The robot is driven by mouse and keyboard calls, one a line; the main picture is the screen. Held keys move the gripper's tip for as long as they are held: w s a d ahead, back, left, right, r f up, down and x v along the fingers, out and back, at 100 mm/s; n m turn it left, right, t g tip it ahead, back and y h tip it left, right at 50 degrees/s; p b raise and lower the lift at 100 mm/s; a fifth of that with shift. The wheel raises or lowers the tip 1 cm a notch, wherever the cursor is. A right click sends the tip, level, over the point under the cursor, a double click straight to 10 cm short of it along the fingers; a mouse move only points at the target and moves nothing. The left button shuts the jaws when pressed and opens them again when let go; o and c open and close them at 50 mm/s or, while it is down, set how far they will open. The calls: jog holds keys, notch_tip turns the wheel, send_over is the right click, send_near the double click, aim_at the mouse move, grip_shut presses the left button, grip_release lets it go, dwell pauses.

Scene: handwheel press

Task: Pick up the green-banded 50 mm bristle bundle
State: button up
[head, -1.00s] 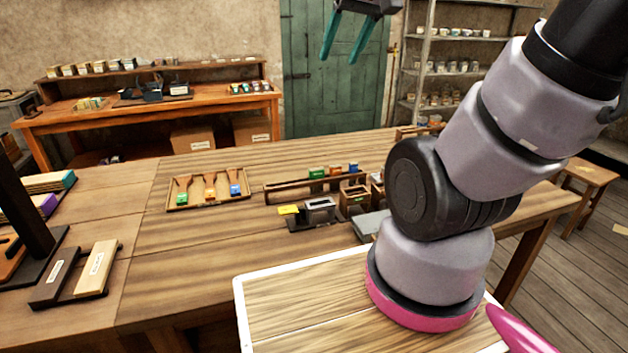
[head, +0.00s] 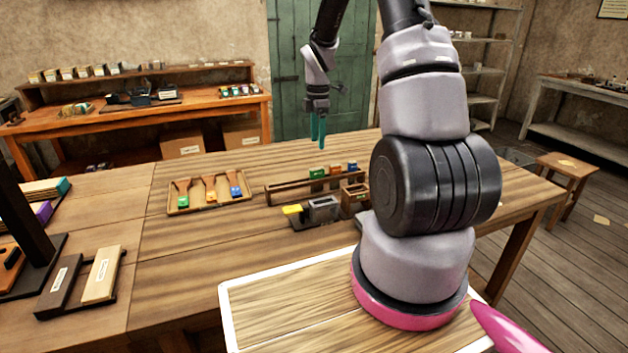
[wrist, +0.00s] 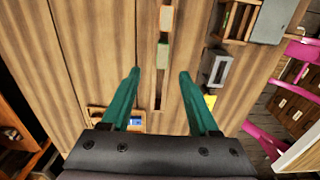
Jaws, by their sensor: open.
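Three colour-banded blocks stand at the back of a long wooden rack (head: 300,184) in the head view. The leftmost has a green band (head: 317,173) and looks like the green-banded bundle; its size cannot be read. In the wrist view a pale green piece (wrist: 163,55) shows between and beyond the fingers. My gripper (head: 318,131) points down above the table's far side, open and empty, apart from the blocks. Its two teal fingers (wrist: 155,80) are spread in the wrist view. A green-ended brush-shaped piece (head: 183,201) also lies in the left tray.
A wooden tray (head: 210,206) holds brush-shaped pieces with green, orange and blue ends. A grey holder (head: 324,209) with a yellow piece (head: 292,210) stands before the rack. Dark and light blocks lie at the left. The table between them is clear.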

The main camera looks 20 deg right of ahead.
send_over(317, 168)
notch_tip(317, 168, down, 6)
jog(key=shift+w+d+r, duration=0.1)
jog(key=shift+d+r, duration=0.05)
jog(key=shift+s+f, duration=0.2)
jog(key=shift+f, duration=2.45)
grip_shut()
